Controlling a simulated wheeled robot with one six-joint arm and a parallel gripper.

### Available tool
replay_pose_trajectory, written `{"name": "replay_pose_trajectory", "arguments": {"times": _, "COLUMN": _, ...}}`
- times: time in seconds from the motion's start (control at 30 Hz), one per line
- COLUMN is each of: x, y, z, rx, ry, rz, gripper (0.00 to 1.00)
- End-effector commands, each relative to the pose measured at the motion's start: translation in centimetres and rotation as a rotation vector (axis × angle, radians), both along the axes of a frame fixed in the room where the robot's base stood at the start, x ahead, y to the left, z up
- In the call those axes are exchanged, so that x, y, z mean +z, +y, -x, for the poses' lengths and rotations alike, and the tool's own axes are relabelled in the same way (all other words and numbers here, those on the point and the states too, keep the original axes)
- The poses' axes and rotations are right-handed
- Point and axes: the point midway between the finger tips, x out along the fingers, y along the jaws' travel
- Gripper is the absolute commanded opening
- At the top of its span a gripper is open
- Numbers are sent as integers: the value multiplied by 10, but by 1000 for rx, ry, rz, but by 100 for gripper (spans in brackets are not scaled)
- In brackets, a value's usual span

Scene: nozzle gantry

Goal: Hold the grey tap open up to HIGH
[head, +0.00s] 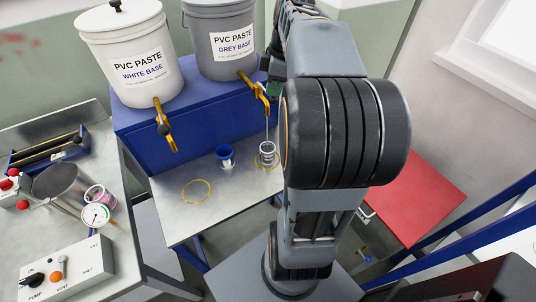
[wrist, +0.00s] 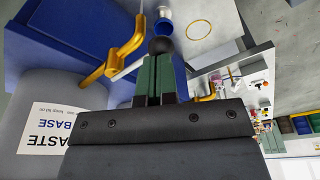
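The grey tap (head: 256,88) is a brass spout low on the grey bucket (head: 232,42) marked GREY BASE. In the wrist view the brass tap (wrist: 128,48) ends its handle beside a black ball knob (wrist: 162,45). My gripper (wrist: 160,60), with green fingers, is shut on the handle at the knob. In the head view my arm hides most of the gripper. A thin grey stream runs down from the tap into a light cup (head: 268,148) with dark bands. The cup stands upright below the tap. I cannot read a HIGH mark or the exact level inside.
A white bucket (head: 135,55) with its own brass tap (head: 165,125) stands to the left on the blue stand (head: 150,135). A blue cup (head: 225,156) and an empty yellow ring (head: 196,192) are on the metal shelf. A gauge (head: 96,214) and control box (head: 65,272) stand left.

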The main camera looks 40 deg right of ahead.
Motion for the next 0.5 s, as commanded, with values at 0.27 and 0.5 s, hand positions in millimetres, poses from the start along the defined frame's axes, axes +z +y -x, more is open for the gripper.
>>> {"name": "replay_pose_trajectory", "arguments": {"times": 0.27, "x": 0, "y": 0, "z": 0, "rx": 0, "ry": 1, "rz": -1, "gripper": 0}}
{"name": "replay_pose_trajectory", "arguments": {"times": 0.5, "x": 7, "y": 0, "z": 0, "rx": 0, "ry": 0, "rz": 0, "gripper": 0}}
